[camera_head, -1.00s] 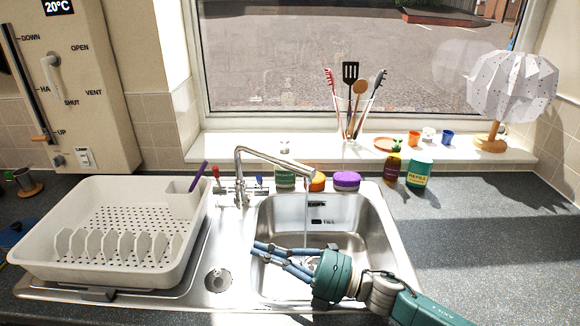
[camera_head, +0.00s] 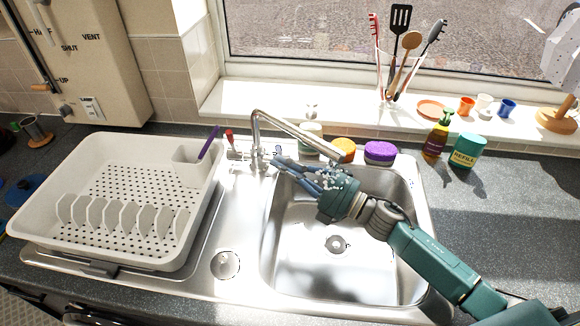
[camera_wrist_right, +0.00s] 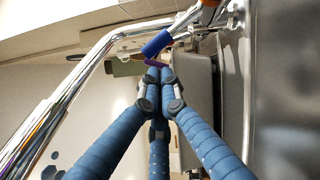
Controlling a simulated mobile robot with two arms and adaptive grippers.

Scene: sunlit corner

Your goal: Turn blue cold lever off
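The blue cold lever (camera_wrist_right: 157,43) shows in the right wrist view, just beyond and slightly left of my fingertips, with a gap between. In the head view it is hard to make out by the fingertips. The chrome tap (camera_head: 256,138) stands behind the sink, its red lever (camera_head: 229,136) on the left side. My right gripper (camera_head: 277,162) reaches under the spout from the right, fingertips close to the tap's base. Its fingers (camera_wrist_right: 160,76) are drawn together with nothing between them. White droplets splash on the gripper's palm below the spout. My left gripper is out of view.
A white dish rack (camera_head: 125,257) stands left of the sink (camera_head: 335,285). An orange pot (camera_head: 344,147), a purple-topped pot (camera_head: 379,152), a soap bottle (camera_head: 436,137) and a green refill tub (camera_head: 466,151) line the back. Counter to the right is clear.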

